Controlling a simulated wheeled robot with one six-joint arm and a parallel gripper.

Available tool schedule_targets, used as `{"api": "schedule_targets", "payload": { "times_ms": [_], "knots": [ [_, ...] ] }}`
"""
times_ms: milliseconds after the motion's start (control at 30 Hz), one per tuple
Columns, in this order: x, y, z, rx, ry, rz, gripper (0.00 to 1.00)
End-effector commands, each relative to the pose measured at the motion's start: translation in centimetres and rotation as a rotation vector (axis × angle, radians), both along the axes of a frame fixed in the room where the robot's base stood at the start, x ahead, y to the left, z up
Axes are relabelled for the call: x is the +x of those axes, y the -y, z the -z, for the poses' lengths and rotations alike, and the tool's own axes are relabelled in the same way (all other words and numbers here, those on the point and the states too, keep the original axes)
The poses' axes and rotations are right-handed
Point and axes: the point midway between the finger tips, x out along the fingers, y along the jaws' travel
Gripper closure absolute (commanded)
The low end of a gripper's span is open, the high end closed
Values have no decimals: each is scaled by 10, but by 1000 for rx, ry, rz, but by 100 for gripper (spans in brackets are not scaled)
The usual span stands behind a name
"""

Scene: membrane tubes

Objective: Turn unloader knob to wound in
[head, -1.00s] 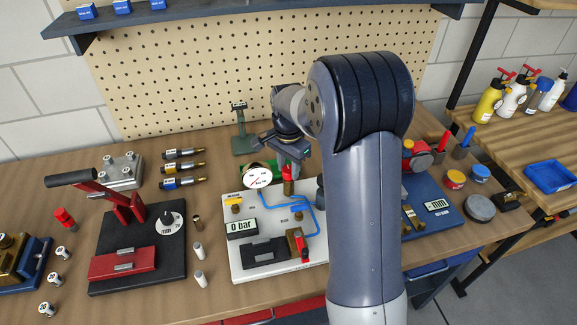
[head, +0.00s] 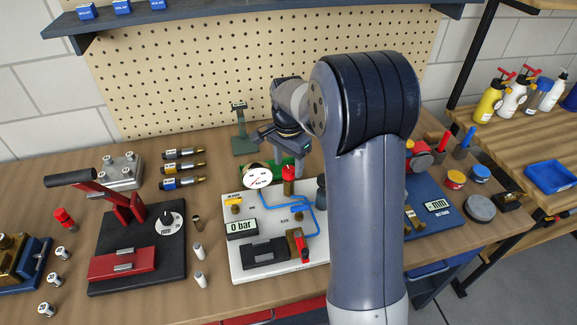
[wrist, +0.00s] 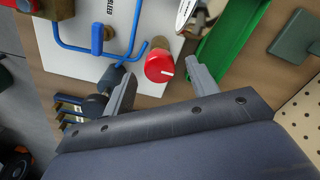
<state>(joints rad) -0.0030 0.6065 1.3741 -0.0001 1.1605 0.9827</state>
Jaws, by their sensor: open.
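The unloader knob appears to be the red round knob (head: 289,173) at the back of the white hydraulic board (head: 238,262), beside the round gauge. In the wrist view the red knob (wrist: 158,66) has a white line on its face, pointing to the right. My gripper (wrist: 161,68) is open, with one finger to each side of the knob in that view. Gaps show between both fingers and the knob, and nothing is held. In the head view my gripper (head: 287,152) is above and behind the knob, its fingers partly hidden.
The gauge (head: 257,178) stands just left of the knob, and a green part (wrist: 228,40) lies close to one finger. A display (head: 241,227) reads 0 bar. A red-handled valve (head: 302,248) sits at the board's front. My arm hides the board's right side.

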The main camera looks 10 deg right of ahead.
Motion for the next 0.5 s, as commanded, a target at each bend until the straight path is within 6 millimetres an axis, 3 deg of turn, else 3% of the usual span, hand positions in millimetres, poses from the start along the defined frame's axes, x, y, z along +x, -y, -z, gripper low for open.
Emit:
{"api": "schedule_targets", "payload": {
  "times_ms": [300,500],
  "knots": [
    [0,0,-63,0,4,0,44],
    [0,0,-87,-1,3,0,44]
  ]
}}
